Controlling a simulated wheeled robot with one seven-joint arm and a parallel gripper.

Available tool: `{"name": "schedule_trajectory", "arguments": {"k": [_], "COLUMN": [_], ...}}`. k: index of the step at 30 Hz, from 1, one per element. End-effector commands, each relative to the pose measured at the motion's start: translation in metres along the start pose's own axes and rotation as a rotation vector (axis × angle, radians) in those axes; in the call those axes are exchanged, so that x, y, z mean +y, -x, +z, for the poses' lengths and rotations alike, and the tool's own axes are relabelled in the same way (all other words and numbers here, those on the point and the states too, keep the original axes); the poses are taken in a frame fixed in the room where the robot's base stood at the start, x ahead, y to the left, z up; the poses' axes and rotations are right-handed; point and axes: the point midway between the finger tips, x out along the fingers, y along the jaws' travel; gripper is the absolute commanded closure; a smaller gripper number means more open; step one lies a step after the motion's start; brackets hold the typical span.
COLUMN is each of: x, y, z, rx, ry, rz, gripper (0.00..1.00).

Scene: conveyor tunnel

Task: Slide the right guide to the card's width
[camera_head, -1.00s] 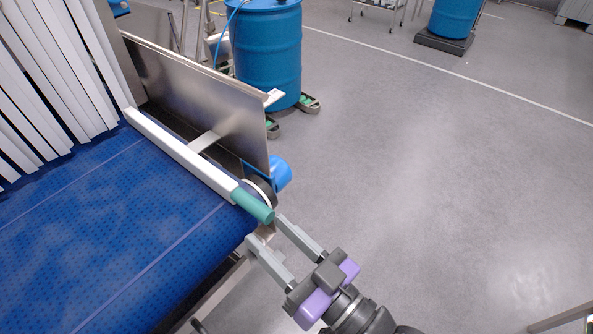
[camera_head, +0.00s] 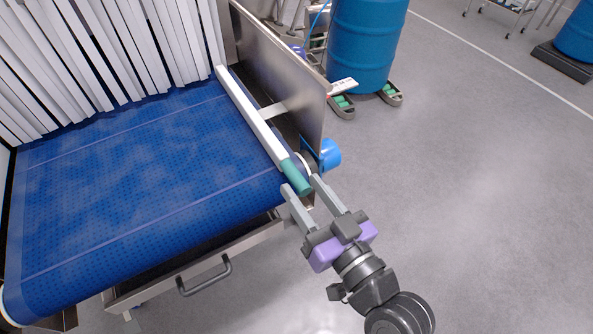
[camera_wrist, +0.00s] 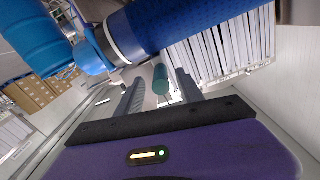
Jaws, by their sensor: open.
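The right guide (camera_head: 254,120) is a long white rail with a green end grip (camera_head: 297,177), lying along the right edge of the blue belt (camera_head: 130,170). A metal bracket (camera_head: 274,109) joins it to the steel side plate (camera_head: 285,75). My gripper (camera_head: 300,185) is open, with its fingertips at the near end of the green grip, one on each side as seen from the head. In the wrist view the green grip (camera_wrist: 161,80) shows just beyond and between the two grey fingers. Whether a finger touches it I cannot tell.
White strip curtains (camera_head: 110,50) hang over the belt's far end. A blue roller end (camera_head: 329,154) sticks out right of the guide. A drawer handle (camera_head: 205,277) is below the belt.

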Motion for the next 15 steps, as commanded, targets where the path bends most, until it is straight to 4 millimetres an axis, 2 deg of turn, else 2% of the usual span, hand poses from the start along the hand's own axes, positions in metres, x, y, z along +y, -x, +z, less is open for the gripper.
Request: {"name": "schedule_trajectory", "arguments": {"k": [6, 15], "x": [-0.001, -0.001], "y": [-0.029, -0.039], "z": [-0.002, 0.000], "rx": [0.001, 0.000], "ry": [0.000, 0.000], "rz": [-0.001, 0.000], "gripper": [0.56, 0.56]}}
